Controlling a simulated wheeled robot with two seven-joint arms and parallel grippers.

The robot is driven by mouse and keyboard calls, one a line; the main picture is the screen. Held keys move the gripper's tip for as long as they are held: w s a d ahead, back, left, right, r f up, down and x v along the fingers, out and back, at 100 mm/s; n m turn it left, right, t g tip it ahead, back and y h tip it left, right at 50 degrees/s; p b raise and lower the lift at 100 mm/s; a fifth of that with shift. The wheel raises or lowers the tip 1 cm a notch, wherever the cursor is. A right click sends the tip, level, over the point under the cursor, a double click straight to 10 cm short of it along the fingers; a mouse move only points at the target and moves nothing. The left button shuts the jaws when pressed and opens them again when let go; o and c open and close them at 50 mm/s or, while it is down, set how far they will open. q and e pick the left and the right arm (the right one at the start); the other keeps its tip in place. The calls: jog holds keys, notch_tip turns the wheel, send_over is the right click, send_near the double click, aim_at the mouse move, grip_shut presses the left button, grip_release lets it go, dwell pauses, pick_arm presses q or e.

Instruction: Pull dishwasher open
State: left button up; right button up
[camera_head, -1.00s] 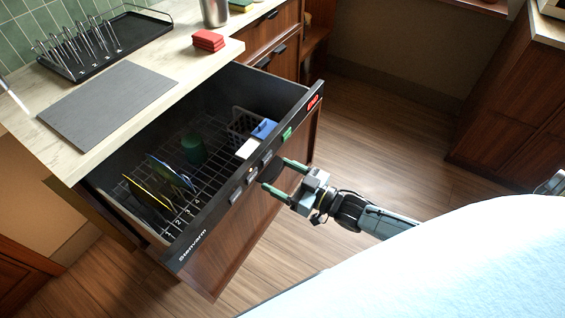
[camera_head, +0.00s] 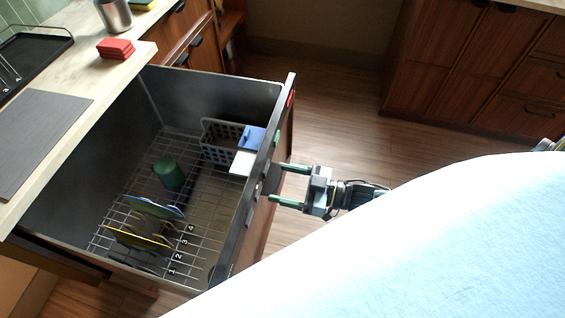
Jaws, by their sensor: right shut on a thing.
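The dishwasher (camera_head: 240,236) is a deep drawer with a dark front panel, pulled far out from under the counter. Inside are a wire rack (camera_head: 203,215), a green cup (camera_head: 168,174), several plates standing in slots (camera_head: 140,238), and a grey basket (camera_head: 217,140) with a blue item (camera_head: 251,138) and a white item (camera_head: 243,163) beside it. My right gripper (camera_head: 276,184) is at the outer side of the front panel, its green-tipped fingers either side of the dark handle and shut on it. My left gripper is not in view.
The counter (camera_head: 110,80) at left holds a grey mat (camera_head: 38,135), a black rack (camera_head: 35,50), red stacked blocks (camera_head: 115,47) and a metal canister (camera_head: 114,14). Wooden cabinets (camera_head: 470,70) stand at right. Wooden floor (camera_head: 345,110) between is clear. A pale blue surface fills the lower right.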

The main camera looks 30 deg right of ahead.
jog(key=shift+s+d, duration=0.2)
jog(key=shift+d, duration=0.05)
jog(key=o, duration=1.2)
jog(key=shift+c, duration=0.2)
jog(key=v, duration=1.3)
jog(key=shift+s+d, duration=0.15)
jog(key=shift+d, duration=0.05)
